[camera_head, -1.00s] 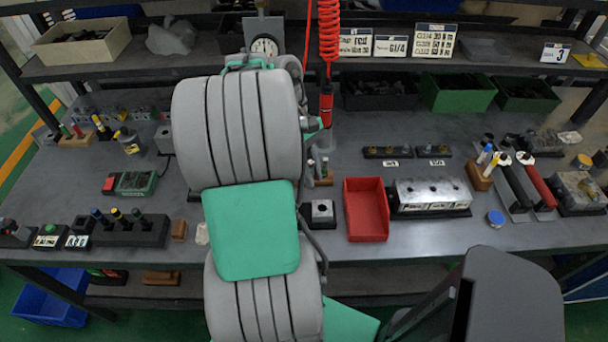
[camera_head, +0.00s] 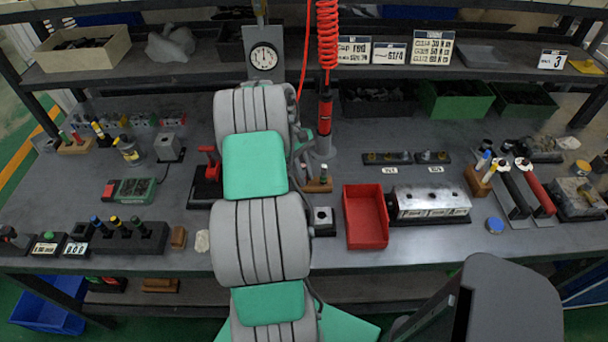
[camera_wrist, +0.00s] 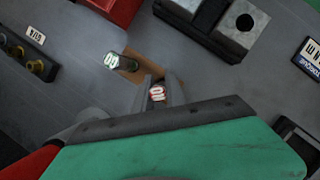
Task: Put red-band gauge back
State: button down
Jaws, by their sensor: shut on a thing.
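In the wrist view my gripper (camera_wrist: 158,91) is shut on a small gauge with a white top and red marking, the red-band gauge (camera_wrist: 157,93). It is at the near end of a brown wooden holder (camera_wrist: 150,68). I cannot tell whether the gauge sits in the holder or just above it. A second gauge (camera_wrist: 122,63), with a pale end and dark green body, stands in the holder's other end. In the head view the holder (camera_head: 318,187) and the green gauge (camera_head: 323,173) show right of my arm, which hides my gripper and the red-band gauge.
A red bin (camera_head: 366,215) and a silver block (camera_head: 430,195) stand to the right. A small block with a hole (camera_head: 322,218) is in front of the holder. A red tool on a coiled hose (camera_head: 325,110) hangs behind it. A red clamp (camera_head: 208,165) stands left.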

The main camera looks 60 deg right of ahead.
jog(key=shift+f, duration=0.15)
jog(key=c, duration=1.4)
grip_release()
jog(key=shift+o, duration=0.2)
jog(key=p+v, duration=0.4)
jog(key=v, duration=0.7)
jog(key=w+a+r+n+t+h, duration=0.1)
jog(key=w+a+r+h, duration=0.1)
jog(key=w+a+r, duration=0.5)
jog(key=w+a+r+n+t+h, duration=0.1)
jog(key=w+a+r+t+h, duration=0.1)
jog(key=w+a+r, duration=0.55)
jog(key=s+a+t+y, duration=0.1)
jog(key=s+a+t, duration=0.1)
jog(key=a, duration=1.3)
jog(key=s+a+f+n+t+y, duration=0.1)
jog(key=s+a+t, duration=0.1)
jog(key=a, duration=1.3)
jog(key=shift+s+a+f+n+t+y+p, duration=0.15)
jog(key=shift+s+f+n+t+y+p, duration=0.2)
jog(key=shift+t, duration=0.35)
jog(key=shift+r, duration=0.1)
